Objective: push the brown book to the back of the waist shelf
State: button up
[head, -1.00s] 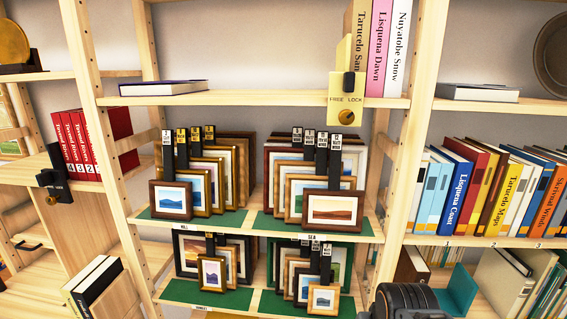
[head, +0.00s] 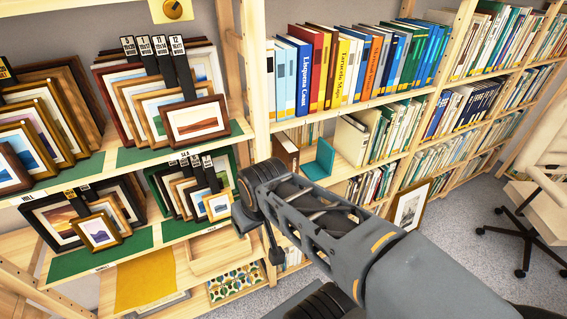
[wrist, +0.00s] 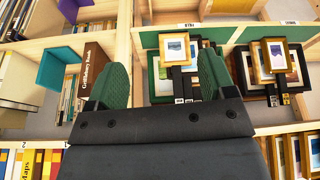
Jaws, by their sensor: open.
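The brown book (head: 285,152) stands upright at the left end of the waist shelf (head: 347,168) in the head view, partly hidden by my arm. In the wrist view, which looks upside down, the brown book (wrist: 93,66) shows its lettered spine at left, and a finger covers part of it. My gripper (wrist: 162,78) is open and empty, its green-padded fingers apart in front of the shelving. In the head view my gripper (head: 247,222) hangs in front of the upright between the print racks and the bookshelves. I cannot tell whether a finger touches the book.
A teal bookend (head: 319,160) stands just right of the brown book, with more books (head: 385,135) beyond. Framed prints (head: 197,187) fill green-lined shelves at left, close to my gripper. A framed print (head: 409,203) leans on the floor, and a chair (head: 540,180) stands at right.

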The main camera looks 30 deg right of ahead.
aim_at(284, 148)
jog(key=u, duration=1.5)
jog(key=i, duration=0.5)
jog(key=z, duration=2.6)
